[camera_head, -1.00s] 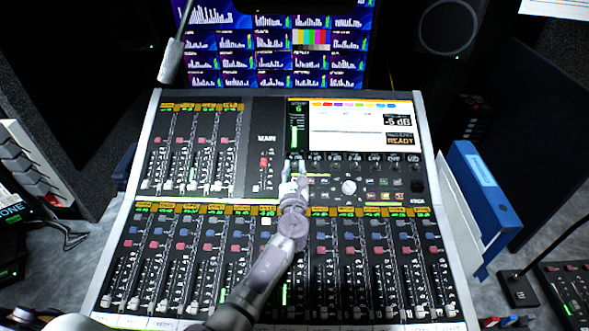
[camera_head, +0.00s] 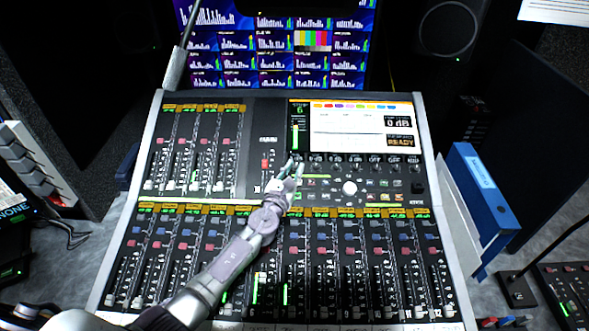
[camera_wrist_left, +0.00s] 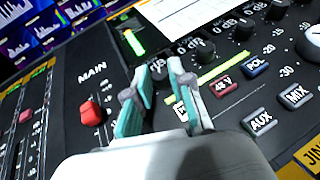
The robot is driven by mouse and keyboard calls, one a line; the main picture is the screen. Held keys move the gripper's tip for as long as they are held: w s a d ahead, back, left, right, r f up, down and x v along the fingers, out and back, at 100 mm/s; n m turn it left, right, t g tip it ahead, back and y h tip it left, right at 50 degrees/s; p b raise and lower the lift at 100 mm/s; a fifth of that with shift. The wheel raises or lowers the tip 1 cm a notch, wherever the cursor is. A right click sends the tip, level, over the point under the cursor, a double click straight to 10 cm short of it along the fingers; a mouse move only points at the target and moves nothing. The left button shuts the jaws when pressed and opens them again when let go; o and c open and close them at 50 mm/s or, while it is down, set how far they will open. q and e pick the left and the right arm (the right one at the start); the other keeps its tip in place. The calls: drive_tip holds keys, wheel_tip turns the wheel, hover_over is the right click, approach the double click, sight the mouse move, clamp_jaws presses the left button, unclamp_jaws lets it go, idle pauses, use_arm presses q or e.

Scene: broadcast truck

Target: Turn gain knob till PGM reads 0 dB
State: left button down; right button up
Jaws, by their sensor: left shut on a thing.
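The mixing console (camera_head: 150,150) stands in front of me with its screen (camera_head: 345,125) at the upper right. The PGM readout (camera_head: 398,122) on the screen's right side shows 0 dB. Below it a box (camera_head: 400,140) reads READY. My left gripper (camera_head: 296,165) is at the left end of the knob row under the screen. In the left wrist view its teal fingertips (camera_wrist_left: 158,76) are closed around the dark gain knob (camera_wrist_left: 158,67), mostly hidden between them. My right gripper is in neither view.
More small knobs (camera_head: 355,158) continue to the right of the gripper, close by. A large pale knob (camera_head: 349,188) sits below them. The red MAIN fader (camera_wrist_left: 91,113) is left of the fingers. A blue binder (camera_head: 480,190) stands right of the console.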

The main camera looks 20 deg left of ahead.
use_arm(q)
drive_tip(key=shift+a+m+g+h, duration=0.15)
drive_tip(key=shift+m+g+h, duration=0.15)
drive_tip(key=shift+m+h, duration=0.7)
drive_tip(key=c, duration=1)
unclamp_jaws()
drive_tip(key=shift+c, duration=0.2)
drive_tip(key=s, duration=0.4)
drive_tip(key=s+a, duration=0.1)
drive_tip(key=s, duration=0.2)
drive_tip(key=s+a, duration=0.1)
drive_tip(key=s, duration=0.3)
drive_tip(key=shift+s+a+r, duration=0.2)
drive_tip(key=shift+s+r, duration=0.1)
drive_tip(key=shift+s, duration=0.05)
